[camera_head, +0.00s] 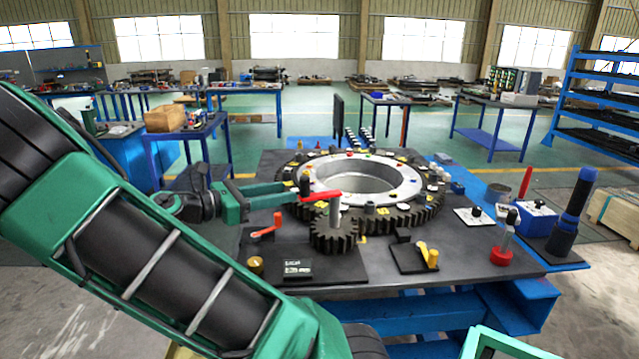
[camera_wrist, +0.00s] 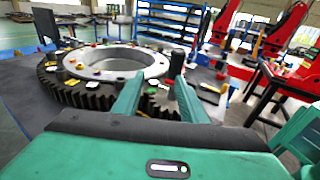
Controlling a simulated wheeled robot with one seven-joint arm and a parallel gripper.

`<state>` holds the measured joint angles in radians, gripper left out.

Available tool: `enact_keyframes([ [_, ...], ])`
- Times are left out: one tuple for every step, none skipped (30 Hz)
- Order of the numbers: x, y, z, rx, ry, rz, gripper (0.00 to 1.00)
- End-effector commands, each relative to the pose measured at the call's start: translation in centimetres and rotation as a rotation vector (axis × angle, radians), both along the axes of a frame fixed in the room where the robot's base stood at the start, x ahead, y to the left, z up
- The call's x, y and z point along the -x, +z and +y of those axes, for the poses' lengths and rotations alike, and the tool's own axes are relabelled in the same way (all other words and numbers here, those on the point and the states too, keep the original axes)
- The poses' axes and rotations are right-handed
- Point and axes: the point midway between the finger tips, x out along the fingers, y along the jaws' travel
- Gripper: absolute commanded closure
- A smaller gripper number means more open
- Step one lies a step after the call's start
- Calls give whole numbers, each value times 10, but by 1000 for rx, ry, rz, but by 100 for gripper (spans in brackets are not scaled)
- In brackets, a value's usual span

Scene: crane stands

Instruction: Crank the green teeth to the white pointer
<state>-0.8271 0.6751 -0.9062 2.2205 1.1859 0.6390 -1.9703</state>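A large dark toothed ring (camera_head: 427,213) with a pale inner ring (camera_head: 330,172) lies on the grey table; it also shows in the wrist view (camera_wrist: 92,97). A small dark pinion (camera_head: 334,241) stands at its front edge, with a grey post and a red crank arm (camera_head: 320,196) on top. A dark upright handle (camera_head: 305,184) rises at the crank's left end. My gripper (camera_head: 298,190) is beside this handle. In the wrist view, my gripper's fingers (camera_wrist: 159,78) are apart, with a dark upright post (camera_wrist: 177,63) just beyond the right fingertip. I cannot pick out the green teeth or white pointer for certain.
Small coloured and white pieces dot the ring. A blue-black cylinder (camera_head: 573,210) stands at right.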

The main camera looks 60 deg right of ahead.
Motion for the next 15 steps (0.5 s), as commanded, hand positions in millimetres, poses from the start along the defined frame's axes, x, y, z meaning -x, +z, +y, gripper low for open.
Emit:
enact_keyframes([
  [2, 4, 8, 29, -10, 19, 61],
  [4, 7, 12, 42, -19, 27, 61],
  [7, 10, 16, 57, -29, 36, 61],
  [8, 12, 18, 66, -34, 40, 61],
  [9, 13, 20, 72, -39, 44, 61],
  [11, 15, 22, 80, -45, 47, 61],
  [12, 15, 22, 83, -48, 49, 61],
  [13, 16, 22, 85, -50, 51, 61],
  [14, 16, 21, 86, -52, 52, 61],
  [15, 17, 19, 87, -53, 51, 61],
  [16, 17, 16, 86, -53, 51, 61],
  [18, 16, 12, 85, -53, 50, 61],
  [19, 16, 9, 84, -54, 51, 61],
  [22, 16, 5, 84, -54, 51, 61],
  [24, 16, -1, 84, -54, 51, 61],
])
